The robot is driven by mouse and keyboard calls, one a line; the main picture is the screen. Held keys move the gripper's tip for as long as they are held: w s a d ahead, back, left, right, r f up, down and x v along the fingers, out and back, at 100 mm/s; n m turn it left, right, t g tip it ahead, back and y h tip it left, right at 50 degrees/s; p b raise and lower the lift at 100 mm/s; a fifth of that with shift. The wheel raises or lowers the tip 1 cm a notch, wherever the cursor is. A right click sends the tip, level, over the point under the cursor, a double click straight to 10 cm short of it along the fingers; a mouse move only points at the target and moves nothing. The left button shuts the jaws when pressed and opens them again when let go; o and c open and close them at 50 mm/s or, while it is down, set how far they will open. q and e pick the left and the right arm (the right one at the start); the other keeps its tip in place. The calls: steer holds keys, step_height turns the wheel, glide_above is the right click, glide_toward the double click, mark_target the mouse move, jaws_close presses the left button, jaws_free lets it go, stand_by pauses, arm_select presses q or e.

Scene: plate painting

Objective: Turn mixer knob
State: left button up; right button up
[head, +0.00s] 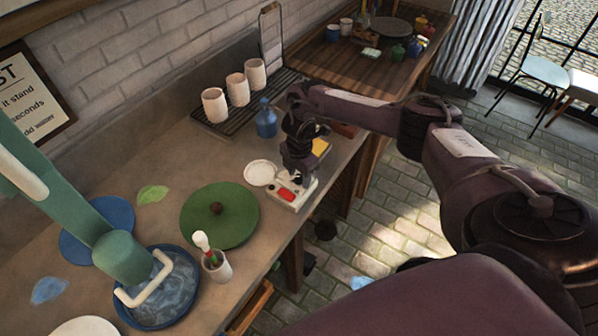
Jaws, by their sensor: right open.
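A green mixer (122,252) reaches in from the left, with its lower end over a blue bowl (118,298) of blue-grey contents. A small white control box (302,200) with a red part (286,194) sits near the counter's front edge. My right gripper (297,180) points down at this box, very close above it. It is open. Its fingers hide part of the box, and I cannot make out a knob or tell whether they touch it. My left gripper is not in view.
A green round lid (220,222), white saucer (260,172) and cup with a brush (217,267) stand left of the box. A blue bottle (266,120) and three cups on a dark rack (222,131) are behind. A wooden table (330,70) stands farther back.

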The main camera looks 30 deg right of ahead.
mark_target(299, 177)
steer(key=shift+r, duration=0.1)
steer(key=shift+r, duration=0.3)
step_height(299, 177, up, 6)
steer(key=shift+f+b, duration=0.1)
steer(key=shift+b, duration=0.25)
steer(key=shift+r, duration=0.65)
steer(key=shift+s+f, duration=0.1)
steer(key=shift+f, duration=0.05)
